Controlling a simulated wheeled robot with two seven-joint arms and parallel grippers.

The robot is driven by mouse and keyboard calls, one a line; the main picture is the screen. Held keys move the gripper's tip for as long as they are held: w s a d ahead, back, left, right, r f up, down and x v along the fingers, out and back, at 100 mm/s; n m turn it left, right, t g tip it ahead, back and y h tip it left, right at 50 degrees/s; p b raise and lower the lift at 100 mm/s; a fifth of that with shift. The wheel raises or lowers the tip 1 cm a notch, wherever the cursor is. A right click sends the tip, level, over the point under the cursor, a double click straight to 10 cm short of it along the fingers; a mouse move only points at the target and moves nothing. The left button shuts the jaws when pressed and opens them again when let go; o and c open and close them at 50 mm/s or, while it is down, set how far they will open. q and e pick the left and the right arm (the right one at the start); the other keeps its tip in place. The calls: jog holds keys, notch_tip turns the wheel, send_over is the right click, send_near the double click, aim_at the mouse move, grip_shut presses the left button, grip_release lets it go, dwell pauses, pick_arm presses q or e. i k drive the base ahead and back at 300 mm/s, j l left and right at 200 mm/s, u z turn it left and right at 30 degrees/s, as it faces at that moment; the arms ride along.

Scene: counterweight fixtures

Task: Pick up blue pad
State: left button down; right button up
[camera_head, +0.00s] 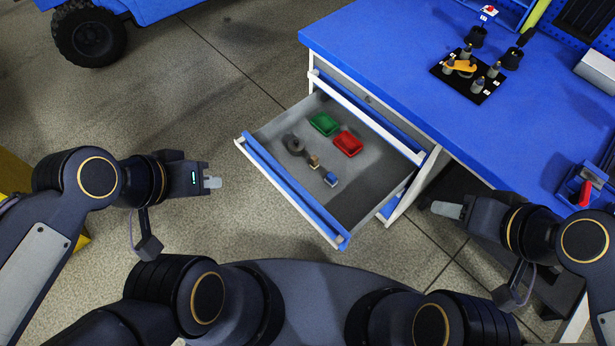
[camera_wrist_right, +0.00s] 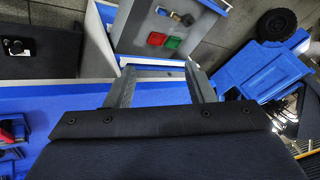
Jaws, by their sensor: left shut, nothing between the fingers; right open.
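The blue pad (camera_head: 330,179) is a small blue block lying in the open drawer (camera_head: 356,206), near the drawer's front side. It shows tiny near the top edge of the right wrist view (camera_wrist_right: 162,11). My left gripper (camera_head: 214,183) is shut and empty, left of the drawer and apart from it. My right gripper (camera_head: 446,210) is to the right of the drawer, apart from the pad. In the right wrist view its two fingers (camera_wrist_right: 160,68) are spread with nothing between them.
The blue workbench (camera_head: 395,50) carries a black plate (camera_head: 471,84) with several weights. A red-handled fixture (camera_head: 584,193) is at right.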

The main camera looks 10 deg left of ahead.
aim_at(332, 179)
jog(key=i+l+u, duration=0.1)
jog(key=l, duration=0.3)
jog(key=i+l+u, duration=0.15)
jog(key=l, duration=0.2)
jog(key=i+l+u, duration=0.1)
jog(key=l, duration=0.3)
jog(key=u, duration=1.45)
jog(key=i+l, duration=0.05)
